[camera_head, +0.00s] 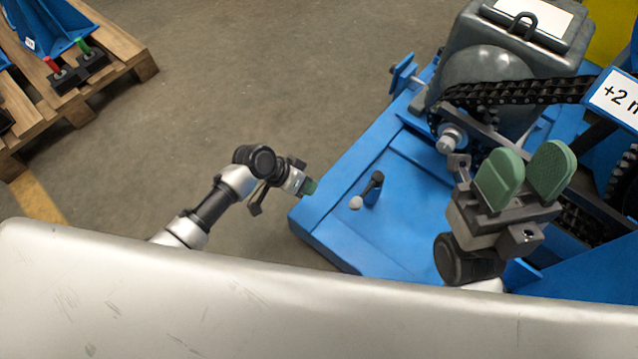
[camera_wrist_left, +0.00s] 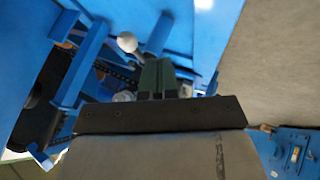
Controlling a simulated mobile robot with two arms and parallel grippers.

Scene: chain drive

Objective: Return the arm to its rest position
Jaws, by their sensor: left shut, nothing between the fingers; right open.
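My left gripper (camera_head: 309,186) is at the left of the blue machine base in the head view, apart from it over the grey floor. In the left wrist view its green fingers (camera_wrist_left: 157,78) are together with nothing between them. My right gripper (camera_head: 525,172) is over the blue base near the chain, with its two green finger pads spread apart and nothing between them. A lever with a pale knob (camera_head: 356,202) stands on the blue base (camera_head: 335,232) between the two grippers. The knob (camera_wrist_left: 127,42) also shows in the left wrist view.
A wooden pallet (camera_head: 120,45) with blue parts lies at the upper left. The floor (camera_head: 240,80) between pallet and machine is clear.

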